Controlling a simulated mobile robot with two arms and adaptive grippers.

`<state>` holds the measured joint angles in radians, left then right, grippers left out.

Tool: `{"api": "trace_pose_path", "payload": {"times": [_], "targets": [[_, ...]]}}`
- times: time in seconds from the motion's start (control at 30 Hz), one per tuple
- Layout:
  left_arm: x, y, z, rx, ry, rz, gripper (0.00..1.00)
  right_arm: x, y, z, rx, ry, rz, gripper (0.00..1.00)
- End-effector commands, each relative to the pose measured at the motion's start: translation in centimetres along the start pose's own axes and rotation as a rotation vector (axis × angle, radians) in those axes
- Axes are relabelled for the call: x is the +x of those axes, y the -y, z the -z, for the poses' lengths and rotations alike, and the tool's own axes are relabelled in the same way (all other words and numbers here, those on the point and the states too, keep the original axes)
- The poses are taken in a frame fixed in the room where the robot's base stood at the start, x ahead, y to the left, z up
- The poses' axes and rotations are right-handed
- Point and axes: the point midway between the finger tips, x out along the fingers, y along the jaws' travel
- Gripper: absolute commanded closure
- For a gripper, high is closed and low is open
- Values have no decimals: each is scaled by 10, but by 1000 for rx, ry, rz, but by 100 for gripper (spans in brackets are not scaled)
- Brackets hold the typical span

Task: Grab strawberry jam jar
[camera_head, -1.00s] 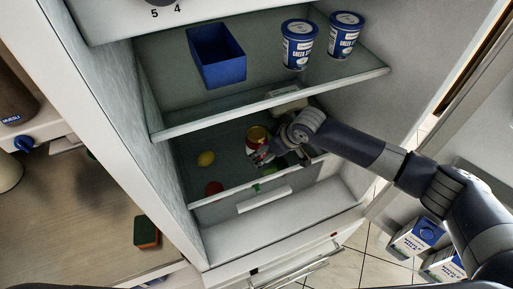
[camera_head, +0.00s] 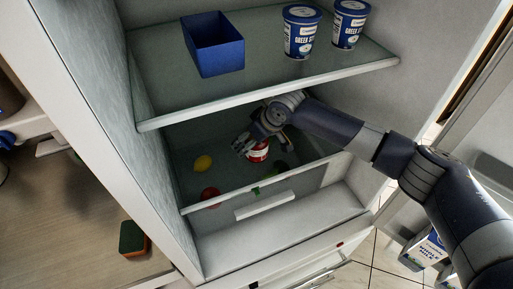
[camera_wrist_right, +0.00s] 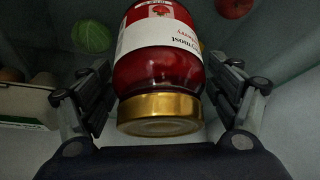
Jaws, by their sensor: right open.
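The strawberry jam jar (camera_head: 258,151) has red contents, a white label and a gold lid. It is in the lower compartment of the fridge. In the right wrist view the jar (camera_wrist_right: 160,70) lies between the two fingers, its gold lid toward the palm. My right gripper (camera_head: 262,138) is open, with a finger on each side of the jar and small gaps showing. In the head view the gripper hides the lid. My left gripper is in neither view.
A glass shelf (camera_head: 270,92) above the arm holds a blue bin (camera_head: 214,46) and two yogurt tubs. A lemon (camera_head: 203,162), a red round item (camera_head: 210,194) and green produce lie near the jar. An egg carton (camera_wrist_right: 28,103) shows at the left of the wrist view.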

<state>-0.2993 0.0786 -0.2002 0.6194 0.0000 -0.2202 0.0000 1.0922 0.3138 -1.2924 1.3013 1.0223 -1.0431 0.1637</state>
Motion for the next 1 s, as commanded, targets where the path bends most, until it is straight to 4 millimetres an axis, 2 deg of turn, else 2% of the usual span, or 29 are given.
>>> {"api": "trace_pose_path", "payload": {"times": [0.23,0.53,0.83,1.0], "targets": [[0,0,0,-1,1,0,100,0,0,0,0,0,0,17],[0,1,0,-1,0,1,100,0,0,0,-1,0,0,84],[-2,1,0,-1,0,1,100,-2,0,2,-1,-3,0,84],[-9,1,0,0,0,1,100,-6,0,4,-1,-3,0,84]]}}
